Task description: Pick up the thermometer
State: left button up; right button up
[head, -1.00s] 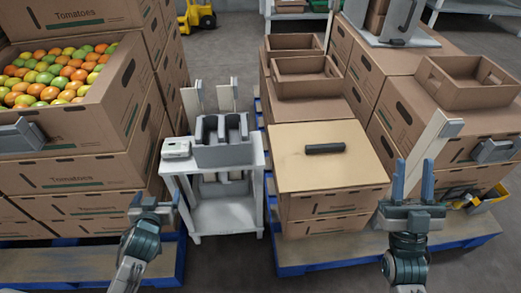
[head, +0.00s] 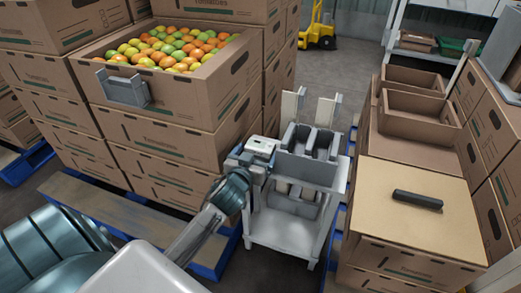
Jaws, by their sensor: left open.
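No thing in view can be made out for certain as the thermometer. A small white box-shaped device (head: 261,147) sits on the left of the grey cart top, beside a dark grey two-slot holder (head: 306,148). A black bar-shaped object (head: 417,199) lies on the flat tan lid of a carton at the right. My left gripper (head: 248,165) is open at the cart's left edge, just below and in front of the white device. Its fingers are small and partly hidden by my wrist, and I cannot tell whether they touch anything. My right gripper is out of view.
The grey cart (head: 285,226) stands between stacked cartons. An open carton of tomatoes (head: 207,98) tops the left stack, with a grey bracket (head: 124,89) on its front. Empty open trays (head: 419,112) stand at the right. A blue pallet (head: 213,260) lies low on the left.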

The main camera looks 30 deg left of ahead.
aim_at(257, 152)
pick_arm(q)
jog(key=x, duration=0.3)
jog(key=shift+w+a+f+b, duration=0.1)
jog(key=shift+w+f+b, duration=0.05)
jog(key=shift+w+b, duration=0.2)
jog(key=c, duration=0.8)
